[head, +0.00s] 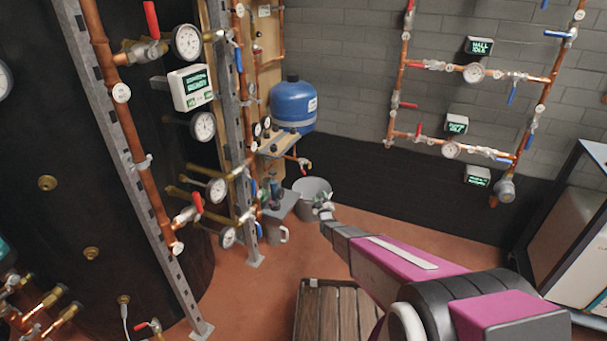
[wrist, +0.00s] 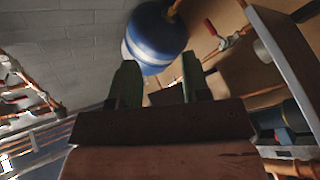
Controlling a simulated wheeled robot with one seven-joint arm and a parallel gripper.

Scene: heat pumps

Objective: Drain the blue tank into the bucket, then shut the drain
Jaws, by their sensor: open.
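The blue tank (head: 293,104) hangs at the wooden panel in the head view, and its rounded end also shows in the wrist view (wrist: 157,38). Below it, a small valve with a red handle (head: 303,162) is on the pipe; a red-handled valve (wrist: 211,28) also shows right of the tank in the wrist view. The grey bucket (head: 311,187) stands on the floor below. My gripper (head: 323,203) is in front of the bucket and hides part of it. In the wrist view, its two fingers (wrist: 158,82) are apart with nothing between them.
A grey shelf (head: 281,203) and a pale jug (head: 277,235) are left of my gripper. Copper pipes with gauges and valves line the steel posts (head: 229,110). A slatted wooden pallet (head: 325,312) lies in front. The red floor (head: 425,232) right of the bucket is clear.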

